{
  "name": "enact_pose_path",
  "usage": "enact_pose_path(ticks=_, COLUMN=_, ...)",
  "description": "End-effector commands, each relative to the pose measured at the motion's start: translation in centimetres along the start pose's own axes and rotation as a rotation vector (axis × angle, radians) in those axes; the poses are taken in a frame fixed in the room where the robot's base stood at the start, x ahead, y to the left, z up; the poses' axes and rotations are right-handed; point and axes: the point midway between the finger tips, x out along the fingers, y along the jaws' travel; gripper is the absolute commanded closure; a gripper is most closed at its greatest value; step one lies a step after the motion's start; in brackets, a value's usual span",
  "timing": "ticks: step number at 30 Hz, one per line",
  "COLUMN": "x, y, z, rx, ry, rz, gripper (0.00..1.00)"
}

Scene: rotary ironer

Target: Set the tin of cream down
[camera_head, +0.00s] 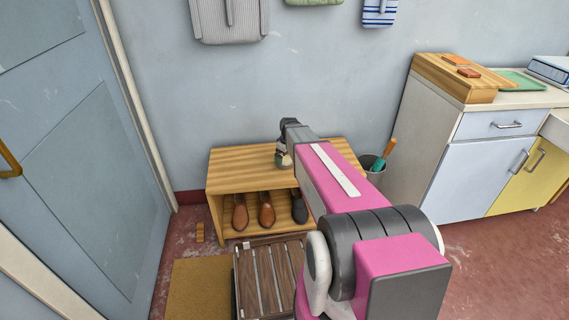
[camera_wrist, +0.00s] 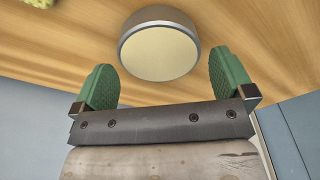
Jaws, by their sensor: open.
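The tin of cream (camera_wrist: 158,38) is a round tin with a dark grey rim and a pale cream face, seen in the wrist view against the wooden top. My gripper (camera_wrist: 162,68) is open, with one green finger on each side of the tin. Gaps show between both fingers and the tin's side. In the head view my gripper (camera_head: 284,150) is at the wooden shoe bench (camera_head: 238,160), over its top, and is small and partly hidden by my arm. The tin appears to rest on the wood.
A yellow-green object (camera_wrist: 38,3) lies on the wood at the wrist view's upper left. Several shoes (camera_head: 266,212) stand inside the bench. A slatted dark wooden item (camera_head: 262,280) is in front. A bin (camera_head: 372,168) and a cabinet (camera_head: 487,170) are on the right.

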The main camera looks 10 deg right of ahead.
Motion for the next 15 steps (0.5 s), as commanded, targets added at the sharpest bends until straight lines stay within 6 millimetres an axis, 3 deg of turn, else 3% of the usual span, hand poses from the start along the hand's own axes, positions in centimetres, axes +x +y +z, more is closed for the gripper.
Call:
enact_pose_path(ticks=6, x=2.9, y=0.1, z=-0.2, rx=0.0, ry=0.0, rz=-0.001, gripper=0.0)
enact_pose_path(ticks=13, x=3.0, y=0.1, z=-0.1, rx=0.0, ry=0.0, rz=0.0, gripper=0.0)
enact_pose_path(ticks=14, x=3.0, y=0.1, z=-0.1, rx=0.0, ry=0.0, rz=0.0, gripper=0.06)
enact_pose_path(ticks=15, x=3.0, y=0.1, z=-0.1, rx=0.0, ry=0.0, rz=0.0, gripper=0.2)
